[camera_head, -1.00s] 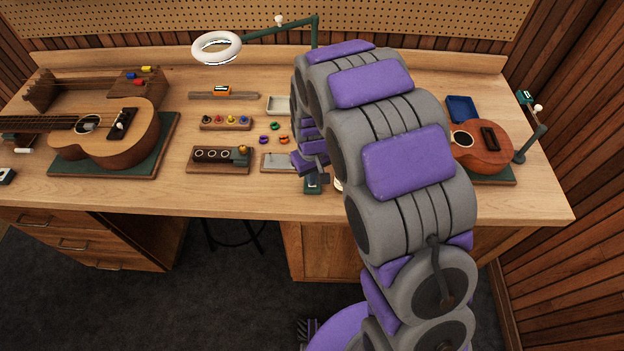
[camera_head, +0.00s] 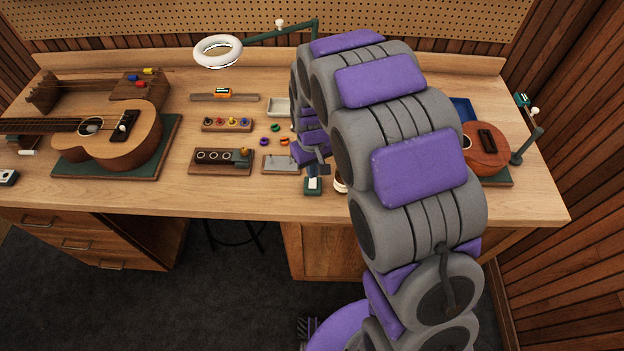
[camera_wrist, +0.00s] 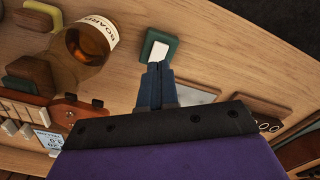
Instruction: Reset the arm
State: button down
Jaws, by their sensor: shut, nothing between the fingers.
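My arm rises from the bottom right in the head view and bends over the workbench (camera_head: 350,205). My gripper (camera_head: 317,172) points down over the bench's front part and is partly hidden by my arm. In the wrist view my gripper (camera_wrist: 157,68) has its dark fingers together, with nothing seen between them. A green block with a white top (camera_wrist: 157,46) lies just beyond the fingertips in that view. The same green block (camera_head: 313,187) stands near the bench's front edge in the head view, just below my gripper.
An amber jar (camera_wrist: 88,42) stands beside the green block. A ukulele on a green mat (camera_head: 130,135) lies left; another ukulele (camera_head: 484,150) lies right, partly behind my arm. Small holders and coloured rings fill the middle. A ring lamp (camera_head: 218,50) hangs at the back.

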notch_tip(320, 180, up, 2)
jog(key=shift+r+p, duration=0.1)
jog(key=shift+p, duration=0.2)
jog(key=shift+r, duration=0.1)
jog(key=s+d+r+m, duration=0.2)
jog(key=s+d+r, duration=0.2)
jog(key=s, duration=0.6)
jog(key=s+d+r+m+g, duration=0.1)
jog(key=s+d+r, duration=0.4)
jog(key=s, duration=0.6)
jog(key=s+d+r+m, duration=0.2)
jog(key=s+d+r, duration=0.3)
jog(key=s, duration=0.6)
jog(key=shift+s+r+m+g, duration=0.2)
jog(key=shift+m+g, duration=0.1)
jog(key=shift+g, duration=0.1)
jog(key=shift+w, duration=0.2)
